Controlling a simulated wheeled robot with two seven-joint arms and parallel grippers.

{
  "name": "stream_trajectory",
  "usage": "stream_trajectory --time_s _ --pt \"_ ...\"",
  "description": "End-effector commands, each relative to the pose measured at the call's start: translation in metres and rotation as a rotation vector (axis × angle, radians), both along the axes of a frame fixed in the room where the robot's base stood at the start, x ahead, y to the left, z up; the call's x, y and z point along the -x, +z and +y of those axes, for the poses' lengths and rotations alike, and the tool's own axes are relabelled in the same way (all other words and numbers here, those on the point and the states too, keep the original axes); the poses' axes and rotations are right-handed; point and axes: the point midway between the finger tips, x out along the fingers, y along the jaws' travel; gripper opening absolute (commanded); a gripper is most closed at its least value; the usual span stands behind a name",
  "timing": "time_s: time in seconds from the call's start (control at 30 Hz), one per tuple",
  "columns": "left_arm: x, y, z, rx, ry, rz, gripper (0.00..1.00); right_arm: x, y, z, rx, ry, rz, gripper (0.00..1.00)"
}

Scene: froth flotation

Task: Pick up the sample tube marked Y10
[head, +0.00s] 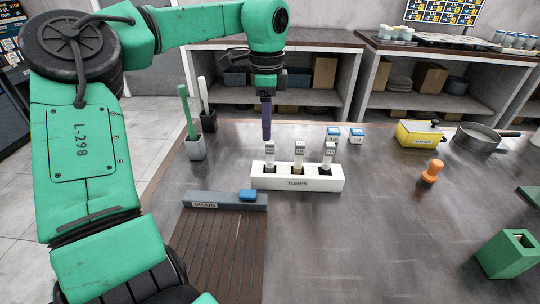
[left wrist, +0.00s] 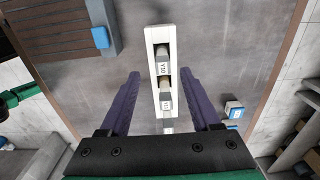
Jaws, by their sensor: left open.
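A white rack marked TUBES (head: 318,184) stands on the grey bench and holds three upright tubes with pale labelled caps: left (head: 269,153), middle (head: 299,153) and right (head: 329,153). Their labels are too small to read surely in the head view. My left gripper (head: 266,138) points down above the left tube, apart from it. In the left wrist view its purple fingers (left wrist: 159,74) are spread, with the rack (left wrist: 152,72) and two labelled tubes between or just beyond them. The labels there look like Y-marks, but I cannot read them surely. My right gripper is not in view.
A drain board (head: 225,202) with a blue block (head: 248,195) lies front-left of the rack. Brush holders (head: 195,147) stand behind left, blue-lidded jars (head: 333,135) behind. A yellow box (head: 418,135), pan (head: 477,139), orange stamp-like object (head: 433,170) and green block (head: 507,254) are to the right.

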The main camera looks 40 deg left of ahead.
Motion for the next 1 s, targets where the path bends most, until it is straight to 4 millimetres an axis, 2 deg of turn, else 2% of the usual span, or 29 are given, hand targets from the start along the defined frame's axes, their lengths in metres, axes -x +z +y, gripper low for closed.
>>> stream_trajectory --time_s 0.13,0.3,0.4,0.63,0.67,0.8,0.83,1.0 --pt "0.000 -0.022 0.000 0.002 -0.001 0.002 0.64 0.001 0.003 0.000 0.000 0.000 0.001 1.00" --pt "0.004 -0.049 -0.001 0.005 -0.001 0.003 0.64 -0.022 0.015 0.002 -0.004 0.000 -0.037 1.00" --pt "0.004 -0.067 0.000 0.002 -0.001 0.001 0.64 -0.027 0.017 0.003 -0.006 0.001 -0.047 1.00" --pt "0.003 -0.074 0.000 0.000 -0.001 -0.001 0.64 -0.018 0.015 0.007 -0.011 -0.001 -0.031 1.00" --pt "0.003 -0.074 0.000 0.000 -0.001 -0.001 0.60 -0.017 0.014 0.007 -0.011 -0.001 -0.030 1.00" --pt "0.003 -0.074 0.000 0.000 0.000 -0.001 0.07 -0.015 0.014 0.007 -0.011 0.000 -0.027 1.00" --pt "0.003 -0.074 0.000 0.000 0.000 -0.001 0.00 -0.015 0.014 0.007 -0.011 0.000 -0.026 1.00" --pt "0.003 -0.073 0.000 0.000 0.000 -0.001 0.00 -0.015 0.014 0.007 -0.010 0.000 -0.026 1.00"
